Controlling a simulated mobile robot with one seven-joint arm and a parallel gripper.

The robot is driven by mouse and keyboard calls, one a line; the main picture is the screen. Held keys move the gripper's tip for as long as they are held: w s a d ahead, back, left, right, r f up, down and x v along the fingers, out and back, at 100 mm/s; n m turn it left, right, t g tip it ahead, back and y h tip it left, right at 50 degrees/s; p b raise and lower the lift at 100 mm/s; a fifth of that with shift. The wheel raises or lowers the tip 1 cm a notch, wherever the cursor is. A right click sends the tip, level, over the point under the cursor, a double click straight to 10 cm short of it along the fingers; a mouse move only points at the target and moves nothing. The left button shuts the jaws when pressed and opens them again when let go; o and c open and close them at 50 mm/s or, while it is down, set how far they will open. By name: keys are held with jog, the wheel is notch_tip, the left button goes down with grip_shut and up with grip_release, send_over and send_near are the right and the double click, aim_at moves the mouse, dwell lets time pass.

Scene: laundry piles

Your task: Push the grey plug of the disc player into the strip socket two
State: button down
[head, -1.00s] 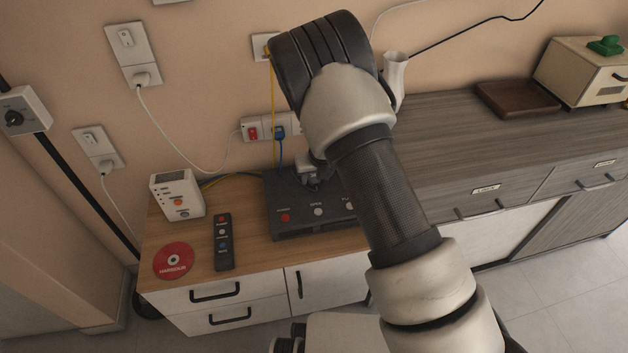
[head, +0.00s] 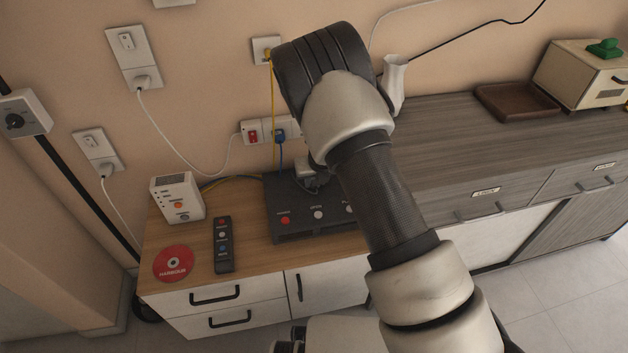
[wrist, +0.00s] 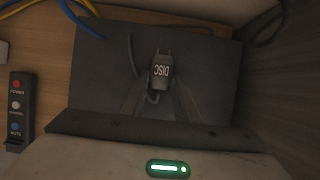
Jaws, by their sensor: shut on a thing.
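The grey plug (wrist: 161,72), marked DISC, is between the fingertips of my gripper (wrist: 160,88) in the wrist view, its two pins pointing to the top of that picture. My gripper is shut on it. A grey cable loops beside it. The disc player (head: 300,222) is a dark box on the wooden cabinet; it also shows below the plug in the wrist view (wrist: 98,62). In the head view my gripper (head: 313,182) is over the back of the player, partly hidden by my arm. The white strip (head: 266,132) is on the wall behind; its right part is hidden.
A red plug (head: 252,136) and a blue plug (head: 280,135) are at the strip. A white router (head: 177,196), a remote (head: 223,243) and a red disc (head: 173,263) lie left of the player.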

jog(key=shift+r+p, duration=3.5)
jog(key=shift+p, duration=0.15)
jog(key=shift+f, duration=0.1)
